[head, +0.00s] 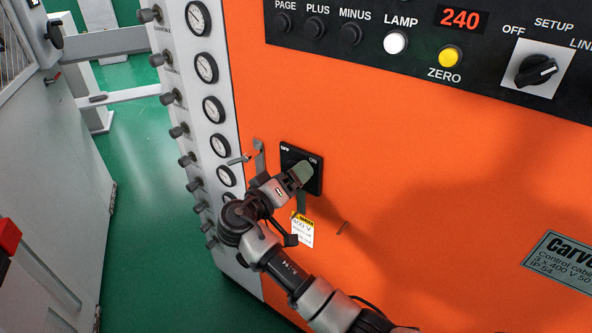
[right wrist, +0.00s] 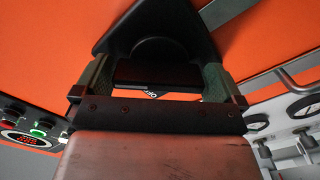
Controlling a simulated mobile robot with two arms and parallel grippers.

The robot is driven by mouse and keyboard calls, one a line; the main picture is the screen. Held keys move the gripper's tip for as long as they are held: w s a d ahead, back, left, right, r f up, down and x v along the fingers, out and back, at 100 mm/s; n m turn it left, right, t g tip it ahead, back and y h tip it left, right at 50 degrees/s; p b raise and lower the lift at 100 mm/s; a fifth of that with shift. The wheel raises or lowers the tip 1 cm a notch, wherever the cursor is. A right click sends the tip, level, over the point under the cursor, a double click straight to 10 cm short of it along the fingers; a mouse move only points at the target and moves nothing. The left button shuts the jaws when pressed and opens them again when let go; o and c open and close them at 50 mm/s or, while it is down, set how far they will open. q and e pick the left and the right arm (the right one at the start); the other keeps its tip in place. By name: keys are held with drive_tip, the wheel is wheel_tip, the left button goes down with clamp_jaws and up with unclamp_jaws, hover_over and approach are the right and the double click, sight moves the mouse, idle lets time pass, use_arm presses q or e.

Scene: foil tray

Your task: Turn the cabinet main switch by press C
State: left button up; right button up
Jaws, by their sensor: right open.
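The main switch (head: 290,158) is a black square plate with OFF and ON labels on the orange cabinet front (head: 390,190). My right gripper (head: 302,173) is right at it and covers much of its middle. In the right wrist view my right gripper (right wrist: 157,82) is open, with one finger on each side of the dark switch handle (right wrist: 150,71). I cannot tell whether the fingers touch the handle. The handle's exact angle is hidden in the head view. My left gripper is not in view.
A yellow-and-white 400 V tag (head: 302,231) hangs below the switch. A grey panel of gauges and knobs (head: 212,108) stands to the left. Above is a black control panel (head: 365,45) with a red 240 display (head: 461,18) and a rotary knob (head: 536,70). Green floor (head: 150,200) is clear.

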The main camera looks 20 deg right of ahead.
drive_tip(key=shift+s+a+r, duration=0.1)
drive_tip(key=shift+a, duration=0.05)
drive_tip(key=shift+c, duration=0.3)
drive_tip(key=c, duration=0.6)
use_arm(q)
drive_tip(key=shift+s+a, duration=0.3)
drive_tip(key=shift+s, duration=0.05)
